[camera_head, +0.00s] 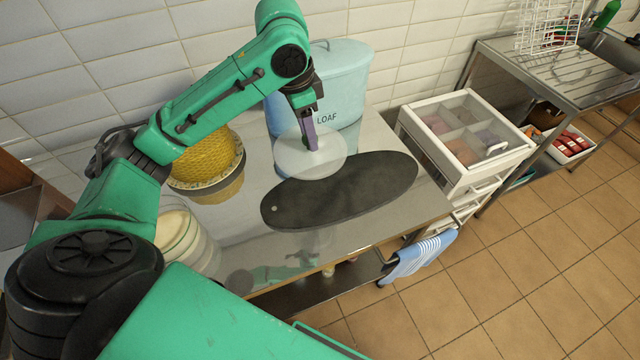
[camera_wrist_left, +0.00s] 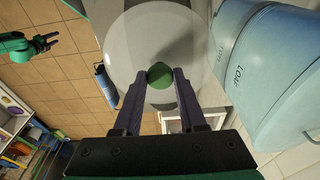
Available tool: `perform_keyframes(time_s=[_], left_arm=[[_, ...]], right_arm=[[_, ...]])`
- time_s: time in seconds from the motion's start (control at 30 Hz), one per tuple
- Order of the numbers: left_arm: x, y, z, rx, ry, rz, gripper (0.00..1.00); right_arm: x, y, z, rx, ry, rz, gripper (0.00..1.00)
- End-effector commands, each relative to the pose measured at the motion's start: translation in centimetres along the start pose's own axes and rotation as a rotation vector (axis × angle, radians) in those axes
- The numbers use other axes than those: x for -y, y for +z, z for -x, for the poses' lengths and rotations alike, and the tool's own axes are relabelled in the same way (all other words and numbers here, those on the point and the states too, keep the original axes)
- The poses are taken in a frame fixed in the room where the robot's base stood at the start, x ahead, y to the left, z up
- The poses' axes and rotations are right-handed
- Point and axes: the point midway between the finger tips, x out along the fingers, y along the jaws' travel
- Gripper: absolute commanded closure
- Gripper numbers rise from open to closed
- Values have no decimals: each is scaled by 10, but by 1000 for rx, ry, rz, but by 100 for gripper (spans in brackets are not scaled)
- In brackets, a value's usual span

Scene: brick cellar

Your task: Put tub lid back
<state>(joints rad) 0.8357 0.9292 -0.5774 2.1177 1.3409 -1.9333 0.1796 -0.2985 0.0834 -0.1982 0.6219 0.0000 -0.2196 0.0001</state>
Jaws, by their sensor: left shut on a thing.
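The tub lid (camera_head: 298,162) is a round, see-through disc with a green knob (camera_wrist_left: 160,75) at its centre. My left gripper (camera_head: 312,146) is shut on the lid's knob and holds the lid in front of the blue loaf bin, over the far left part of the dark board. In the left wrist view the disc (camera_wrist_left: 130,40) spreads out beyond the fingertips. The open clear tub (camera_head: 178,235), with pale contents, stands at the left of the steel table, partly hidden by my left arm. My right gripper (camera_wrist_left: 47,42) shows small in the left wrist view, its fingers apart and empty.
A dark oval board (camera_head: 350,190) lies on the steel table (camera_head: 408,218). The blue loaf bin (camera_head: 345,80) stands at the back, with a yellow basket (camera_head: 207,160) left of it. A white drawer unit (camera_head: 470,145) stands to the right. A striped towel (camera_head: 418,256) hangs at the front.

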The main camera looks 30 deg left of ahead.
Motion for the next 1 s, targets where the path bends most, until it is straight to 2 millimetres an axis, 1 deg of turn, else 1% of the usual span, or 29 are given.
perform_keyframes(time_s=[0.03,0.13,0.3,0.4,0.47,0.63,0.73,1.0], left_arm=[[0,4,-16,8,4,2,100],[-1,8,-45,8,3,0,100],[-1,16,-93,5,4,1,100],[0,18,-112,3,1,1,100],[0,19,-119,2,1,0,100],[-1,24,-151,4,3,1,100],[0,26,-162,2,0,0,100],[0,26,-164,1,0,-1,100]], right_arm=[[6,4,1,6,-8,-1,50],[13,8,2,13,-17,-2,50],[11,6,6,11,-15,0,50],[7,2,8,6,-9,1,50],[4,0,8,3,-6,1,50],[2,0,12,2,-3,0,50],[2,0,12,2,-3,0,50],[2,0,12,2,-3,-1,50]])
